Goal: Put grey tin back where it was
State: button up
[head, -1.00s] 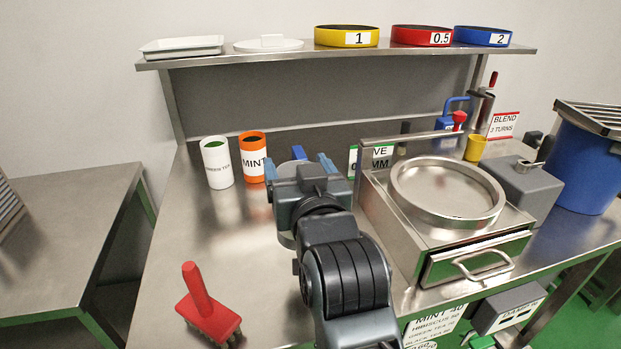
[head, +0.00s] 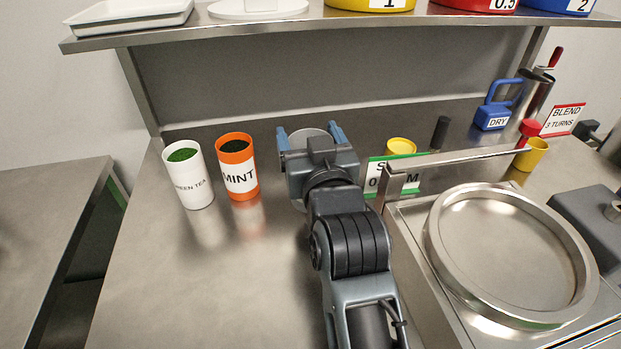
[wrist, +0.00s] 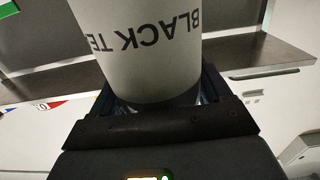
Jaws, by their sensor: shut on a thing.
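The grey tin (wrist: 150,45), labelled BLACK TE… in the visible part, fills the upper middle of the wrist view. My gripper (wrist: 155,98) is shut around it. In the head view my gripper (head: 310,136) is over the back of the steel table, to the right of the orange MINT tin (head: 238,170). The white GREEN TEA tin (head: 189,178) stands left of the MINT tin. In the head view only a small grey part of the held tin shows between the fingers; my gripper hides the rest. I cannot tell whether its base touches the table.
A green-edged sign (head: 376,180) and a yellow container (head: 402,147) are right of my gripper. The steel sieve machine (head: 412,245) stands at the right. The front left tabletop (head: 160,290) is clear.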

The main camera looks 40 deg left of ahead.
jog(key=shift+f, duration=3.2)
jog(key=shift+f, duration=0.15)
jog(key=o, duration=1.3)
jog(key=shift+r, duration=0.25)
jog(key=b+v, duration=0.1)
jog(key=v, duration=1.1)
